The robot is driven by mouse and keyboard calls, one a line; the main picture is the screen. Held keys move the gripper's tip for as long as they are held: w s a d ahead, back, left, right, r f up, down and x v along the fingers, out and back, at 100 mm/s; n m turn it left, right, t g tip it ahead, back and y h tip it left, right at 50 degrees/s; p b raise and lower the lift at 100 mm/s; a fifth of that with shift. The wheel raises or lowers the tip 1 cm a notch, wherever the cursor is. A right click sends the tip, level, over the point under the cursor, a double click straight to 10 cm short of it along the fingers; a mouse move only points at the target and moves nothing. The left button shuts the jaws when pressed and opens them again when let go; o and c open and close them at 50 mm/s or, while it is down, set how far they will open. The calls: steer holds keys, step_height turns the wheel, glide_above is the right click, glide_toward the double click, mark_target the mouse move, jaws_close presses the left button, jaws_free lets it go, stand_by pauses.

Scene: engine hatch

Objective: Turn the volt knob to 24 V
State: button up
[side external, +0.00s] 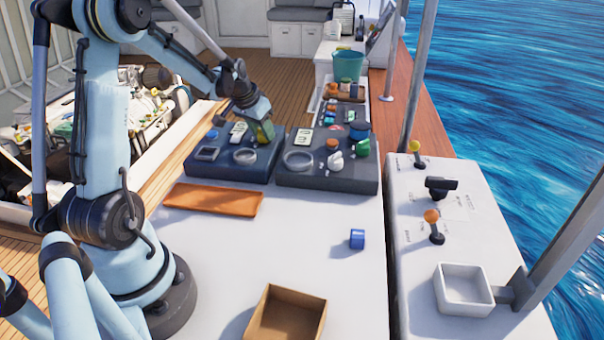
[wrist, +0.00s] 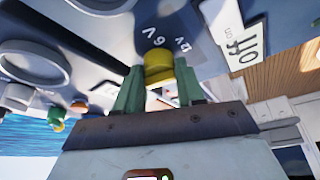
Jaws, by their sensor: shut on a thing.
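The volt knob (wrist: 158,65) is a yellow cylinder on a dark panel in the wrist view, with "6V" and "12V" printed beside it. My gripper (wrist: 160,84) has its green fingers on either side of the knob and is shut on it. A pointer mark on the knob cannot be made out, and no 24 V label is readable. In the side view my gripper (side external: 262,134) reaches down to the right part of the left dark panel (side external: 226,168), and the knob is largely hidden there.
A second dark panel (side external: 330,182) with several knobs stands to the right. An orange tray (side external: 214,198), a blue cube (side external: 357,239) and a cardboard box (side external: 287,318) are on the white counter, with clear space between them.

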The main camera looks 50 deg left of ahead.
steer(key=m+h, duration=0.1)
steer(key=m, duration=0.3)
steer(key=shift+a+m+h, duration=0.2)
steer(key=shift+m+h, duration=0.1)
steer(key=shift+h, duration=0.1)
steer(key=shift+m+h, duration=0.8)
steer(key=shift+m, duration=1.4)
steer(key=shift+g, duration=0.3)
steer(key=o, duration=1)
steer(key=v, duration=1.2)
steer(key=shift+s+a, duration=0.1)
steer(key=shift+a, duration=0.05)
